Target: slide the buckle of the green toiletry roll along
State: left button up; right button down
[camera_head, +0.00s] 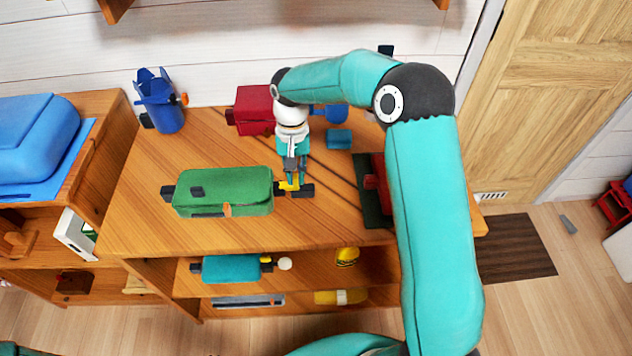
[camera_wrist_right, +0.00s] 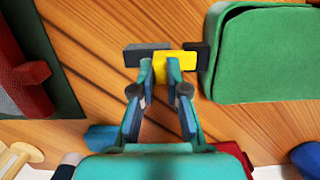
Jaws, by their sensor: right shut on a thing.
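The green toiletry roll (camera_head: 222,192) lies on the wooden cabinet top, left of my right gripper. A dark strap sticks out of its right end, with a yellow buckle (camera_head: 288,185) on it. My right gripper (camera_head: 293,178) points down and is shut on the yellow buckle. In the right wrist view the two fingers (camera_wrist_right: 160,72) pinch the buckle (camera_wrist_right: 170,66), with dark strap (camera_wrist_right: 142,54) showing on both sides of it. The roll (camera_wrist_right: 262,58) is apart from the fingers there. My left gripper is not in view.
A red case (camera_head: 254,108), a blue block (camera_head: 339,139) and a blue container (camera_head: 160,100) stand behind. A red thing on a dark green mat (camera_head: 371,205) lies to the right, close to my arm. A teal roll (camera_head: 231,268) lies on the shelf below. Bare wood lies in front of the gripper.

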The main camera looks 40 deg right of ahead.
jog(key=shift+w+a, duration=0.25)
jog(key=shift+a, duration=0.15)
jog(key=shift+w+a, duration=0.35)
jog(key=shift+a, duration=0.2)
jog(key=shift+p, duration=0.3)
jog(key=c, duration=1.2)
grip_release()
jog(key=shift+o, duration=0.2)
jog(key=shift+r, duration=0.15)
jog(key=r+p, duration=0.1)
jog(key=r, duration=0.1)
jog(key=r+p, duration=0.1)
jog(key=p, duration=0.1)
jog(key=r+p, duration=0.1)
jog(key=r, duration=0.1)
jog(key=shift+w+d+r+p, duration=0.2)
jog(key=shift+w+r+p, duration=0.15)
jog(key=shift+w+p, duration=0.05)
